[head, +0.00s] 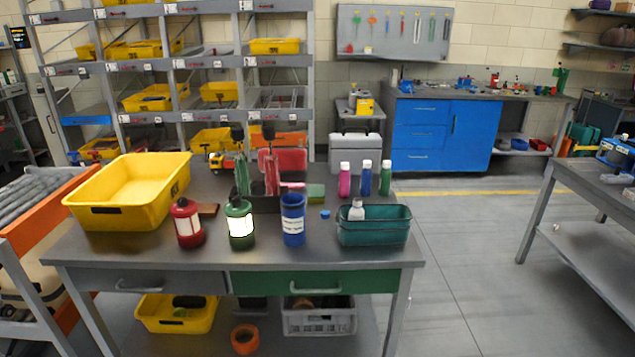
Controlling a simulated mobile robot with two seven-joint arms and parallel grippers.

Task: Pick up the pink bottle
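The pink bottle (345,180) stands upright on the grey workbench (215,257), near its back right. It has a white cap. A blue bottle (366,179) and a green bottle (385,178), also white-capped, stand in a row just to its right. Neither of my grippers shows in the head view, so I cannot see whether they are open or shut.
A teal bin (374,238) holding a white bottle (356,210) stands in front of the pink bottle. A blue container (293,222), a green canister (240,224) and a red canister (187,223) line the front. A yellow bin (152,214) is at left.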

